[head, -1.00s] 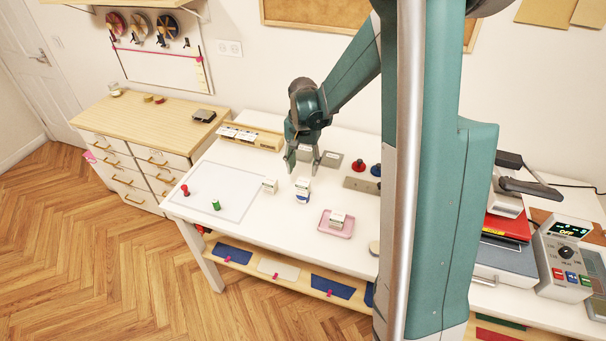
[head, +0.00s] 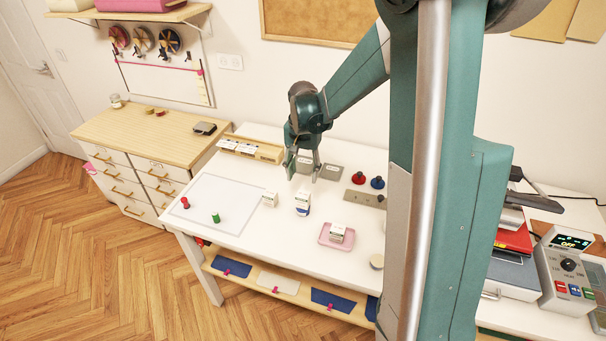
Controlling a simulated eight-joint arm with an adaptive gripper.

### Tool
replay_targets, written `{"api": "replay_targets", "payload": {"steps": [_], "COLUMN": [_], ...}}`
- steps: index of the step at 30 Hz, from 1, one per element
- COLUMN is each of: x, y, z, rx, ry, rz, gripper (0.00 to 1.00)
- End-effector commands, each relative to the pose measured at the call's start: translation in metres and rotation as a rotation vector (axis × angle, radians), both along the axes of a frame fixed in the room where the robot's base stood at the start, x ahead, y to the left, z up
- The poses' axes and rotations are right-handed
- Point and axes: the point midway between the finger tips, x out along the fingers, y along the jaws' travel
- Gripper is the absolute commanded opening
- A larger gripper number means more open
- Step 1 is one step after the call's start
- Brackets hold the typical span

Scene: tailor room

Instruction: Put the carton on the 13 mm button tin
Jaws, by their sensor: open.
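Three small white box-shaped items are on the white table in the head view. One with a blue lower band (head: 302,202) stands upright near the middle, one (head: 269,199) stands to its left at the mat's edge, and one (head: 336,233) sits on a pink tray. Their labels are too small to read, so I cannot tell which is the carton or whether the 13 mm button tin is among them. My gripper (head: 303,177) points down, open and empty, just above the blue-banded item in the picture. Its height over the table is unclear.
Red and blue knobs (head: 377,182) stand at the right near a grey bar. A red spool (head: 185,202) and a green spool (head: 215,217) stand on the pale mat (head: 232,190). A wooden card box (head: 252,148) is at the back left.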

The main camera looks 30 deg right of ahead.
Motion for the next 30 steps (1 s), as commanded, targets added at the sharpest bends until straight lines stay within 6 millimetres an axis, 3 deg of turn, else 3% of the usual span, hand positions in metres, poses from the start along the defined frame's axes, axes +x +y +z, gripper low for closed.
{"api": "replay_targets", "payload": {"steps": [11, 30], "x": [-0.011, -0.076], "y": [0.009, 0.053], "z": [0.018, 0.102], "rx": [-0.006, -0.047], "ry": [-0.027, -0.18], "rz": [0.035, 0.235], "gripper": [0.45, 0.45]}}
